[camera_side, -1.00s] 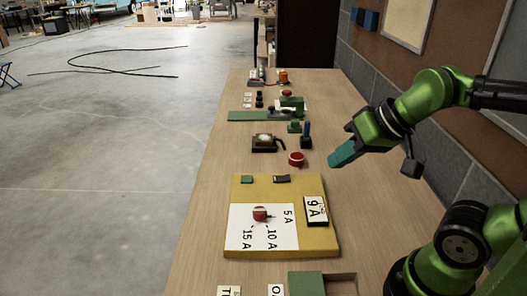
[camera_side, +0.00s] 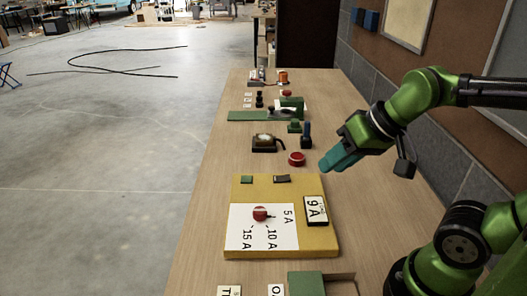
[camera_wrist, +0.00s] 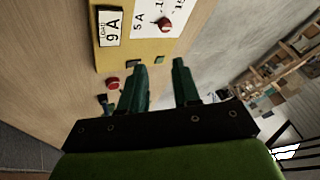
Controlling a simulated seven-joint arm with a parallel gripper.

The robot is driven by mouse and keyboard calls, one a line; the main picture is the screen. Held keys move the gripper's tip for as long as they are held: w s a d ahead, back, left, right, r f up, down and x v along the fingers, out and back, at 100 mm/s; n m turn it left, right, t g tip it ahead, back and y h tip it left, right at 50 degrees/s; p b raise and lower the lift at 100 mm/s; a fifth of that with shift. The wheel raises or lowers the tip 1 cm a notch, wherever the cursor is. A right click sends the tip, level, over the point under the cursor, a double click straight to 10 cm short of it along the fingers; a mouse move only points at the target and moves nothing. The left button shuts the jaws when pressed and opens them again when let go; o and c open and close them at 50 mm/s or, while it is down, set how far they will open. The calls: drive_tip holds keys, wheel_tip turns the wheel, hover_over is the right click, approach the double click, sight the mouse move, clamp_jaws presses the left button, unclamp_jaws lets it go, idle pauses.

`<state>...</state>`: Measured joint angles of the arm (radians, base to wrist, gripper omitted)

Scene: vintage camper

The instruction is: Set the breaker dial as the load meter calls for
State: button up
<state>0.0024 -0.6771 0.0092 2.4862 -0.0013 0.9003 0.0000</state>
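The yellow board (camera_side: 283,243) lies on the wooden bench with a white panel marked 5 A, 10 A and 15 A. A red breaker dial (camera_side: 260,214) sits on that panel; which mark it points at is too small to tell. The load meter (camera_side: 316,210) at the board's right side reads 9 A. My gripper (camera_side: 325,167) is in the air to the right of and beyond the board, apart from the dial. In the wrist view its two teal fingers (camera_wrist: 160,63) are spread with nothing between them, and the dial (camera_wrist: 166,25) and load meter (camera_wrist: 109,28) show ahead.
A green block (camera_side: 246,180) and a dark switch (camera_side: 282,178) sit on the board's far edge. A red button (camera_side: 296,159) and a black gauge-like device (camera_side: 264,143) stand just beyond it. A green-lidded box (camera_side: 306,284) is at the near end. The bench's left strip is clear.

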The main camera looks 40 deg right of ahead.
drive_tip(key=o, duration=0.5)
drive_tip(key=w+a+f+n+g, duration=0.1)
drive_tip(key=w+n+g, duration=0.2)
drive_tip(key=w, duration=0.3)
drive_tip(key=shift+w+a+f+h, duration=0.15)
drive_tip(key=shift+w+a+h, duration=0.1)
drive_tip(key=shift+w+h, duration=0.15)
drive_tip(key=n+g+h, duration=0.1)
drive_tip(key=n+g, duration=0.3)
drive_tip(key=n, duration=0.8)
hover_over(259, 210)
drive_tip(key=f, duration=0.2)
wheel_tip(259, 210, down, 16)
drive_tip(key=shift+f, duration=0.15)
drive_tip(key=shift+c, duration=0.3)
drive_tip(key=c, duration=1)
